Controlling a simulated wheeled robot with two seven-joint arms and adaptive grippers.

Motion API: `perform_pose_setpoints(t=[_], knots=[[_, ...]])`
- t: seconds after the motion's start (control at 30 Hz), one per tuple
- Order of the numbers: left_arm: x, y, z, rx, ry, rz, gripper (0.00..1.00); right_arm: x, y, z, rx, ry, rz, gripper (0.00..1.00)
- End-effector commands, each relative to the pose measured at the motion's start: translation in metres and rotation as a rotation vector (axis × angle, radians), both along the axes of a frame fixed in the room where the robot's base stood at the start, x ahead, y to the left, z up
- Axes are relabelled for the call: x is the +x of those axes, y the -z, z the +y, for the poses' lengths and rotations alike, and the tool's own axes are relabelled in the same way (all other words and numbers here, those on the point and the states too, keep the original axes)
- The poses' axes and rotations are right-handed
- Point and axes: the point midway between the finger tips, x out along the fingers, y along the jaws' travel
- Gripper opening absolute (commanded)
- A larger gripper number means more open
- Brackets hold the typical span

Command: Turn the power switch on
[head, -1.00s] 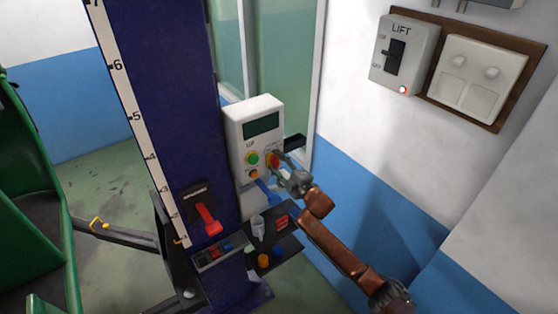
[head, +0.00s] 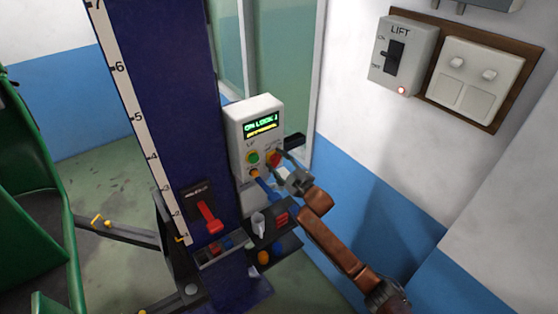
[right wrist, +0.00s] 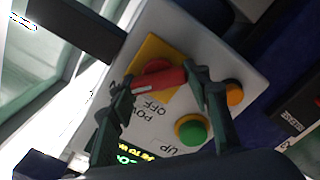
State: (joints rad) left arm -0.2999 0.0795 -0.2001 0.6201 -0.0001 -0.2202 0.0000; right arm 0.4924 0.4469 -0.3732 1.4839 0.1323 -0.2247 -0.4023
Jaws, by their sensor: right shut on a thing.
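The white control box (head: 248,135) stands beside the dark blue column, and its screen (head: 262,124) is lit with green and yellow text. The red power switch (right wrist: 160,80) sits on a yellow plate marked POWER and OFF. My right gripper (right wrist: 159,84) has one finger on each side of the red switch handle and is shut on it. In the head view my right gripper (head: 281,167) reaches the box from the lower right and partly covers the switch. A green button (right wrist: 190,131) and an orange knob (right wrist: 234,93) are beside it. My left gripper is not in view.
A wall switch box marked LIFT (head: 404,52) with a small red light hangs at upper right, beside a white double switch (head: 474,80). A red lever (head: 209,216) is on the column (head: 165,100). A dark tray (head: 272,240) with small items lies below the box.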

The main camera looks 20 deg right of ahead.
Motion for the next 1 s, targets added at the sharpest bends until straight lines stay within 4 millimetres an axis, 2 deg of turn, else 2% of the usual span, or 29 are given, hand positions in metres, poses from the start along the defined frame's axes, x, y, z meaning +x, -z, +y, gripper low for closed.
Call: perform_pose_setpoints(t=[0.2,0.23,0.47,0.77,0.87,1.0], knots=[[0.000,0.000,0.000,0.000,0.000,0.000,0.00,0.000,-0.002,0.001,0.004,-0.001,-0.002,0.20],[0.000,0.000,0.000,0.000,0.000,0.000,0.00,0.000,-0.002,0.001,0.004,-0.001,-0.002,0.46],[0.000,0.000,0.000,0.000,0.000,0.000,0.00,0.000,-0.002,0.000,0.002,0.000,-0.002,0.62],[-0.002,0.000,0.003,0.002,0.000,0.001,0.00,-0.001,-0.001,-0.001,0.000,0.000,-0.001,0.62],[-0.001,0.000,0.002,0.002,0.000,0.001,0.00,-0.008,-0.001,-0.003,0.000,-0.001,-0.002,0.62],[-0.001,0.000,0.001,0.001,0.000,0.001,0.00,-0.030,0.000,-0.011,-0.001,-0.002,-0.001,0.62]])
